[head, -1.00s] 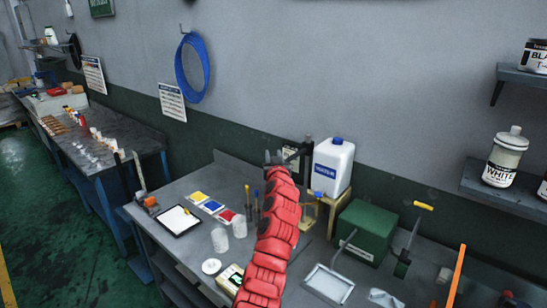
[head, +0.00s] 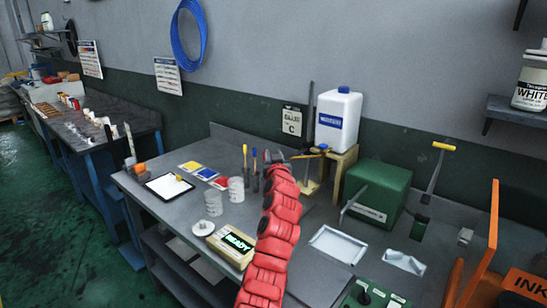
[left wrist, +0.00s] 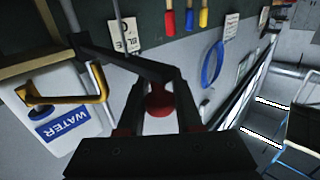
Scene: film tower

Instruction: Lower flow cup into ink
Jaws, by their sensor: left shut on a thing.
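My left gripper (head: 272,157) is at the end of the red arm, above the back of the grey bench. In the left wrist view its jaws (left wrist: 157,85) are shut on a dark bar (left wrist: 125,62) that runs to the upper left. In the head view this bar (head: 299,156) points right, over a brass-coloured stand (head: 308,187). I cannot tell whether the bar belongs to the flow cup; no cup shows clearly. A red round part (left wrist: 158,102) shows between the fingers. Two pale cups (head: 213,203) (head: 236,190) stand left of my arm; their contents are unclear. My right gripper is not in view.
A white water jug (head: 338,118) on a wooden stand (head: 338,165) is just right of the gripper. A green box (head: 376,193), an empty-looking tray (head: 336,245) and a READY display box (head: 232,243) are nearby. A clipboard (head: 170,187) lies at left.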

